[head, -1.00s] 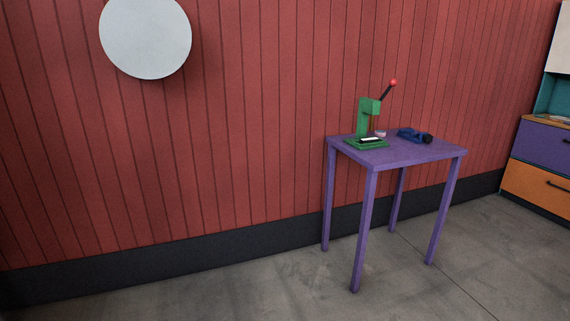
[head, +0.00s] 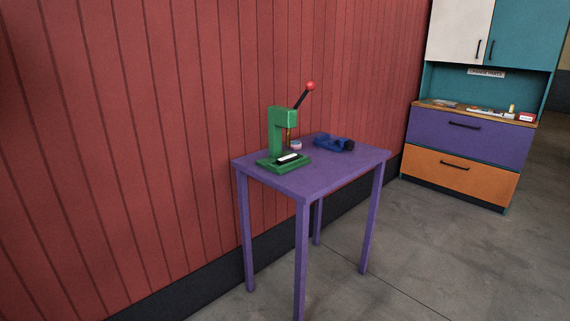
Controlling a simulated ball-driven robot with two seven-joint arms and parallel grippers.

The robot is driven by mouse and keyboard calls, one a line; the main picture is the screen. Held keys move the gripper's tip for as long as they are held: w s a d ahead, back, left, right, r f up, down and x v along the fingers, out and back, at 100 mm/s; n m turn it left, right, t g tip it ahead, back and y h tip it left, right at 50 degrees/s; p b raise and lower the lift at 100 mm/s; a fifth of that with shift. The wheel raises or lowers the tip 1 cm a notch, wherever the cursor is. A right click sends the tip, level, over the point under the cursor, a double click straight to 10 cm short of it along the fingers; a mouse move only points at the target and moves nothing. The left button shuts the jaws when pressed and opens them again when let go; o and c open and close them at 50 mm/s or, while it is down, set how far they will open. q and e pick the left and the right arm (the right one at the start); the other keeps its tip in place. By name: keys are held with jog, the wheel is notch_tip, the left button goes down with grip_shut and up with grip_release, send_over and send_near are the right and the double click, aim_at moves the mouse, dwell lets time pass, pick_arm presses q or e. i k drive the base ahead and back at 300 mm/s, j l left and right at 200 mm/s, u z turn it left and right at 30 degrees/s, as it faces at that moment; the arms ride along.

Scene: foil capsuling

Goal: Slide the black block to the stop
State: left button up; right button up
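A green press (head: 280,132) with a raised black lever and red knob (head: 310,86) stands on a small purple table (head: 320,174). On the press's base lies a small black block with a white top (head: 287,159); its exact shape and any stop beside it are too small to tell. A blue tool with a black end (head: 332,144) lies to the right of the press. A small pale round item (head: 296,145) sits behind the press column's right side. Neither of my grippers is in view.
A red plank wall (head: 130,120) runs behind the table. A cabinet with purple (head: 468,139) and orange drawers stands at the right, with small items on its counter (head: 478,111). Concrete floor (head: 420,250) is clear in front and between table and cabinet.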

aim_at(283, 160)
jog(key=i, duration=0.15)
jog(key=i+l+u, duration=0.1)
jog(key=i+l, duration=0.35)
jog(key=l, duration=0.15)
jog(key=i+l+u, duration=0.15)
jog(key=i+l, duration=0.25)
jog(key=l, duration=0.25)
jog(key=i+l+u, duration=0.15)
jog(key=i+l, duration=0.25)
jog(key=l, duration=0.3)
jog(key=i+l+u, duration=0.15)
jog(key=l, duration=0.2)
jog(key=i, duration=0.05)
